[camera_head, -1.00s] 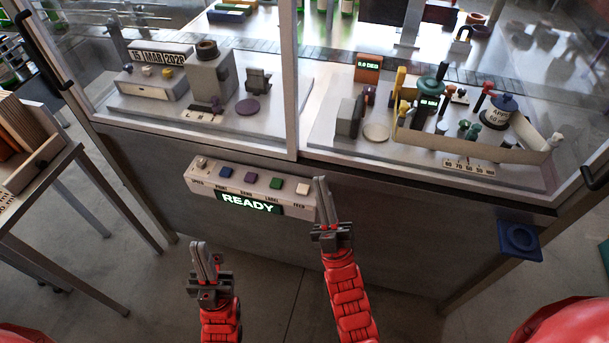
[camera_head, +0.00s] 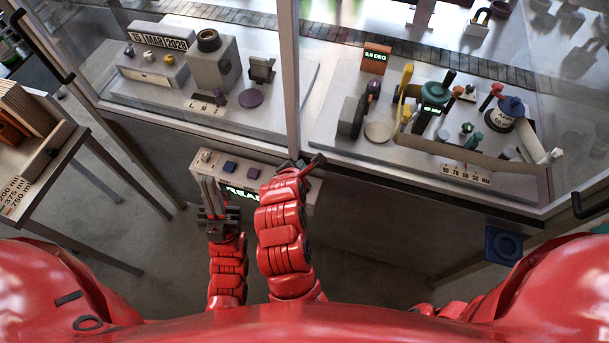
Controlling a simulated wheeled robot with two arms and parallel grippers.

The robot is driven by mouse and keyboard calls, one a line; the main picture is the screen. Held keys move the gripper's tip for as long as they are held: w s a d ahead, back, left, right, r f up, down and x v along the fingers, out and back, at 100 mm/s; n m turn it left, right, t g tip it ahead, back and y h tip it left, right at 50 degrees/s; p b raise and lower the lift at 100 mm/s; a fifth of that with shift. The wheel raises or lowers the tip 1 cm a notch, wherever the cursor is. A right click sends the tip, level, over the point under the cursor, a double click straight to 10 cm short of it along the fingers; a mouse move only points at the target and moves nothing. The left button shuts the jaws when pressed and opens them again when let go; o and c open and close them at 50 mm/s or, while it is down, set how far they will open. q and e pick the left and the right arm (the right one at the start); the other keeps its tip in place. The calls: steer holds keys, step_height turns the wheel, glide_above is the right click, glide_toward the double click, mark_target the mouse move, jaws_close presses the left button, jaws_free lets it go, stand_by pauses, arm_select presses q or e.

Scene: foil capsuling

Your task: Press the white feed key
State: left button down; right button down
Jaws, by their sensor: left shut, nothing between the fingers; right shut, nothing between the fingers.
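The control panel (camera_head: 272,159) is a pale box on the front of the grey cabinet. Its blue key (camera_head: 230,166) and purple key (camera_head: 253,173) show. The white feed key and the green key are hidden behind my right gripper and arm. My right gripper (camera_head: 318,160) is shut and empty at the panel's right end; I cannot tell whether it touches anything. My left gripper (camera_head: 208,181) is shut and empty, in front of the panel's left part. The green READY display (camera_head: 238,193) is partly covered by my arms.
Glass panes and a metal post (camera_head: 289,80) stand above the panel, enclosing machines on pale plates. A side table (camera_head: 55,165) with a wooden crate stands at left. A blue square pad (camera_head: 503,245) is at lower right.

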steer(key=shift+s, duration=0.2)
steer(key=shift+f, duration=0.1)
step_height(320, 180, down, 7)
steer(key=b, duration=0.8)
steer(key=shift+f+p, duration=0.1)
steer(key=shift+p, duration=0.2)
steer(key=shift+f, duration=0.75)
stand_by(0.8)
